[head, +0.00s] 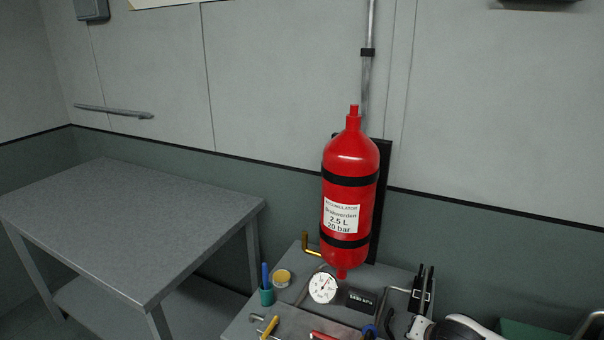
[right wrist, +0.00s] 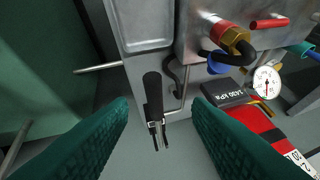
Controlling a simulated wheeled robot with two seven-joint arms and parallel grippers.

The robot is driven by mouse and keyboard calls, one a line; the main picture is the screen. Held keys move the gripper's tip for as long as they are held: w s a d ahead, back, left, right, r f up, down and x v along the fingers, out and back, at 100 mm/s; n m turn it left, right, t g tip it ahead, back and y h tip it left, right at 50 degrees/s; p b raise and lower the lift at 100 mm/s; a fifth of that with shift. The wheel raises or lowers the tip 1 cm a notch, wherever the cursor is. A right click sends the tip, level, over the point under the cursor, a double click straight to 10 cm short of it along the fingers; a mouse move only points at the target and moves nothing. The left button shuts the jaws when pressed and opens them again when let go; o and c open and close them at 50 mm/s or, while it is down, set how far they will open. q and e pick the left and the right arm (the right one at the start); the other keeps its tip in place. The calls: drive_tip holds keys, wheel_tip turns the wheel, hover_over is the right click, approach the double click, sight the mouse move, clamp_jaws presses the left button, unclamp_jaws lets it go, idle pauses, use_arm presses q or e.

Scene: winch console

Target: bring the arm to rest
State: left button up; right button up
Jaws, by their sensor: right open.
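My right gripper (right wrist: 160,104) is open, its two dark green fingers coming in from the lower corners of the right wrist view. Between the fingertips, farther off, is a black-handled lever (right wrist: 152,90) with a small forked end. Nothing shows held, and there is a gap on both sides of the lever. In the head view the black forked part (head: 421,294) stands at the right of the console. A white piece of my right arm shows at the bottom edge there, with the fingers not clearly visible. My left gripper is in neither view.
A red accumulator (head: 349,195) stands upright against the wall behind the console (head: 240,329). A bare grey table (head: 130,220) stands at left.

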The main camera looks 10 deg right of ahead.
drive_tip(key=s+a+f+m+g+y, duration=0.1)
drive_tip(key=s+a+f+m+y, duration=0.25)
drive_tip(key=s+a+m, duration=0.9)
drive_tip(key=s+m+g+h, duration=0.2)
drive_tip(key=s+m, duration=1.1)
drive_tip(key=m, duration=0.1)
wheel_tip(320, 180, down, 27)
drive_tip(key=g, duration=0.2)
drive_tip(key=s+d+f, duration=0.2)
drive_tip(key=s+f, duration=0.6)
drive_tip(key=s+d+f, duration=0.1)
drive_tip(key=s+f, duration=0.6)
drive_tip(key=s, duration=0.2)
drive_tip(key=shift+d+f+n+g, duration=0.35)
drive_tip(key=shift+d+g, duration=0.05)
